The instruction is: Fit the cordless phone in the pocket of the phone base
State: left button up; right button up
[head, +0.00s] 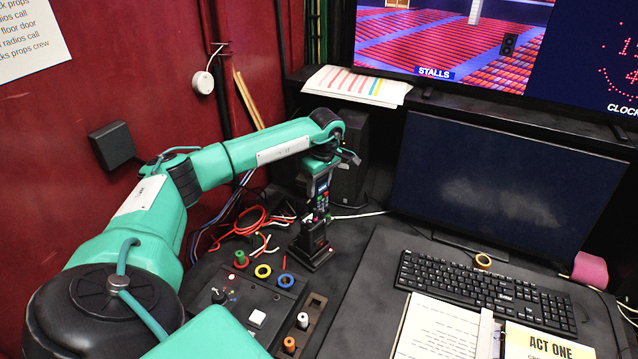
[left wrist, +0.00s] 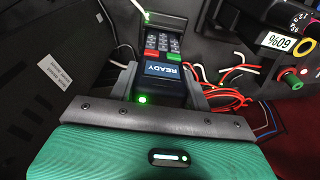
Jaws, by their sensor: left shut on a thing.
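The cordless phone (head: 321,196) is black, with a keypad of red, green and dark keys. It stands roughly upright under my left gripper (head: 325,158), which is shut on its upper end. In the left wrist view the phone (left wrist: 163,50) has a lit screen reading READY and sits between the fingers of my left gripper (left wrist: 160,84). The dark phone base (head: 311,248) is directly below the phone; it also shows in the left wrist view (left wrist: 165,22) with a green light. The phone's lower end meets the base in the picture; I cannot tell how deep it sits in the pocket. My right gripper is out of view.
A control box (head: 252,300) with a knob and coloured rings stands in front of the base. Red and white cables (head: 258,222) lie left of it. A black speaker (head: 350,165) stands close behind my gripper. A keyboard (head: 485,290) and monitor (head: 495,185) are to the right.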

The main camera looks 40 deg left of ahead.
pick_arm(q)
jog(key=o, duration=1.4)
jog(key=shift+r, duration=0.1)
jog(key=shift+o, duration=0.2)
